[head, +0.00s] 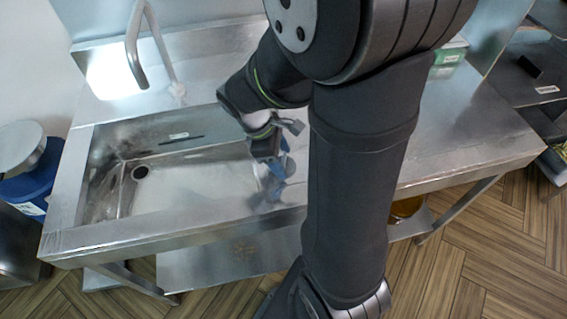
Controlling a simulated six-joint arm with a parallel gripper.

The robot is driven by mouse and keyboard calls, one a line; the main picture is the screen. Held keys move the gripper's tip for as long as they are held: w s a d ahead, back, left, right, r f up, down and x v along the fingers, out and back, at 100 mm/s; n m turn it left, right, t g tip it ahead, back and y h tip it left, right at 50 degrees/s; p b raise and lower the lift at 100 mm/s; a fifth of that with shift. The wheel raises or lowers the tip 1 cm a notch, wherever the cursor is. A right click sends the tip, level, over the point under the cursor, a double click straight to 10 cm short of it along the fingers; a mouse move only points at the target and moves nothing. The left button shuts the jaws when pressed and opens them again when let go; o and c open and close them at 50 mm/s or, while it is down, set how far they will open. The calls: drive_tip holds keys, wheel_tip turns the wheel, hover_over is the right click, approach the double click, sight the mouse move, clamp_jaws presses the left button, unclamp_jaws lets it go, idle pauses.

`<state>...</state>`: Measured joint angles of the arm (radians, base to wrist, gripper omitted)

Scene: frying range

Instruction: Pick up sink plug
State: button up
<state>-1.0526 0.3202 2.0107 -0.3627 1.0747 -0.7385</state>
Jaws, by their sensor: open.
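The metal sink basin (190,190) is at the left of the counter in the head view. A round dark drain opening (140,172) with a lighter ring is in its left back corner. I cannot make out a separate sink plug; it may be hidden behind my arm or too small to tell. My gripper (273,165) hangs over the right end of the basin, well to the right of the drain. It is open, with nothing visibly held. Bluish shapes by its fingertips are blurred, and I cannot tell fingers from reflections in the metal.
A bent metal tap (134,45) stands behind the basin. A blue container (35,187) with a round grey top is at the left. A green and white box (447,60) stands at the back right. The counter right of my arm (470,130) is mostly clear.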

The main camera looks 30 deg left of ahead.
drive_tip(key=shift+c, duration=0.2)
drive_tip(key=c, duration=1)
drive_tip(key=shift+r, duration=0.1)
drive_tip(key=shift+c, duration=0.2)
